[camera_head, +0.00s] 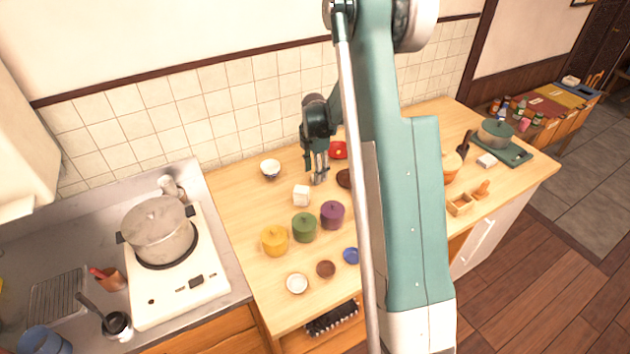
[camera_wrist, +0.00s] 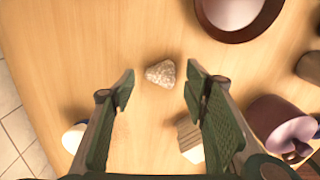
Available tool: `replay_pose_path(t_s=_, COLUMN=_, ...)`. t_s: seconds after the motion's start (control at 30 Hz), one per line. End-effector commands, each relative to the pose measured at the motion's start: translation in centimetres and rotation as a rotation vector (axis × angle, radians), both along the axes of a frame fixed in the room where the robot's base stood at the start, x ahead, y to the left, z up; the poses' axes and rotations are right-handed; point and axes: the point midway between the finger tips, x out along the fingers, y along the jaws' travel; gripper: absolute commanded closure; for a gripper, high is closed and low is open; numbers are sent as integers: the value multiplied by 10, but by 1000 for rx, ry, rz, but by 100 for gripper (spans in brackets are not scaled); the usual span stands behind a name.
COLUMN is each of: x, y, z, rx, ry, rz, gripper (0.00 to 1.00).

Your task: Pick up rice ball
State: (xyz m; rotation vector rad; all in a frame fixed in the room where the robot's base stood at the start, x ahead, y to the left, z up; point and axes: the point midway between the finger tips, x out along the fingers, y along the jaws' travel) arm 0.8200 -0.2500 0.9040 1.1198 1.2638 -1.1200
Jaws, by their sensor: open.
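In the wrist view a small, speckled, greyish-white, rounded triangular rice ball (camera_wrist: 160,73) lies on the wooden counter. My gripper (camera_wrist: 160,88) is open above the counter, with one finger to each side of the rice ball in the picture. The rice ball appears just beyond the line between the fingertips, and nothing is held. In the head view my gripper (camera_head: 318,181) points down over the counter near the tiled wall. I cannot make out the rice ball there; my gripper may hide it.
A white block (camera_head: 302,195) stands close to my gripper, with purple (camera_head: 332,215), green (camera_head: 304,228) and yellow (camera_head: 275,241) lidded pots nearby. A white bowl (camera_head: 270,168) is to the left. A brown-rimmed bowl (camera_wrist: 215,30) is near the rice ball. Bare wood surrounds the rice ball.

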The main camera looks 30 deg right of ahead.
Motion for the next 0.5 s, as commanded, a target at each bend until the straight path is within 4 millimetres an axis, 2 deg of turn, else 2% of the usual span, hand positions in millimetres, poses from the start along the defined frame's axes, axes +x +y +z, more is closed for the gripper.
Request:
replay_pose_path(t_s=0.2, x=0, y=0, z=-18, rx=0, ry=0, rz=0, gripper=55)
replay_pose_path(t_s=0.5, x=0, y=0, z=-21, rx=0, ry=0, rz=0, gripper=55)
